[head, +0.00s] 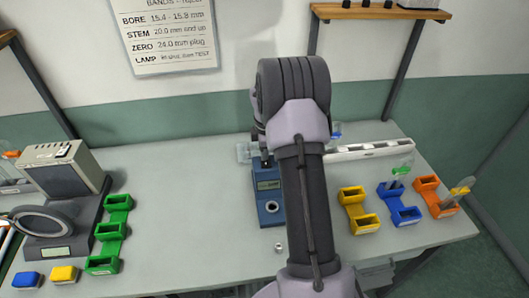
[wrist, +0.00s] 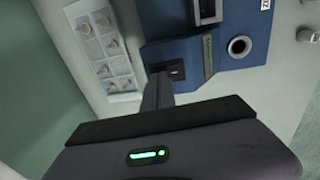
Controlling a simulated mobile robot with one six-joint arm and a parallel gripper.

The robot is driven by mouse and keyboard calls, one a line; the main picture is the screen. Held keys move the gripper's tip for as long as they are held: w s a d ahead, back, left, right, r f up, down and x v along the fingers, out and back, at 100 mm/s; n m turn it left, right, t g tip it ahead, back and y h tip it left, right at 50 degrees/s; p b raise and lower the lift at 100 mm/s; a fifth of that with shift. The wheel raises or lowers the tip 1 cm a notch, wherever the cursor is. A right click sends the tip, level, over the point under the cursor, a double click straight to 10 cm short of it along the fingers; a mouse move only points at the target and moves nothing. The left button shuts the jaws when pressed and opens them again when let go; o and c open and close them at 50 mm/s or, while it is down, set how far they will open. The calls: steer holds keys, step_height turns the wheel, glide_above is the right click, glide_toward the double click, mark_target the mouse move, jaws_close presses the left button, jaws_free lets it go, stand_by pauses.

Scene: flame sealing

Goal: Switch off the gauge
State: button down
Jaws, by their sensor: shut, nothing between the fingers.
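The gauge (head: 268,192) is a blue box in the middle of the bench, partly hidden behind my arm. In the wrist view the gauge (wrist: 215,55) shows a dark rocker-like switch (wrist: 175,69), a narrow display (wrist: 208,56) and a round metal-rimmed port (wrist: 239,46). My gripper (wrist: 160,80) is shut and empty, its fingertips right at the near edge of the dark switch. I cannot tell whether they touch it. The switch's on or off state is not clear, and the display is too small to read. In the head view my arm hides most of the gripper.
A small metal piece (head: 279,248) lies in front of the gauge. A pale tray (wrist: 100,50) with several round items lies beside it. Green (head: 112,230), yellow (head: 358,210), blue (head: 399,204) and orange (head: 436,197) holders stand left and right. A boxy instrument (head: 62,172) stands at left.

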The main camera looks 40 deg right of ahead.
steer(key=shift+f, duration=0.2)
steer(key=shift+s+a, duration=0.1)
steer(key=shift+s, duration=0.1)
steer(key=shift+s+a+r, duration=0.1)
steer(key=shift+s+a, duration=0.2)
steer(key=shift+s, duration=0.15)
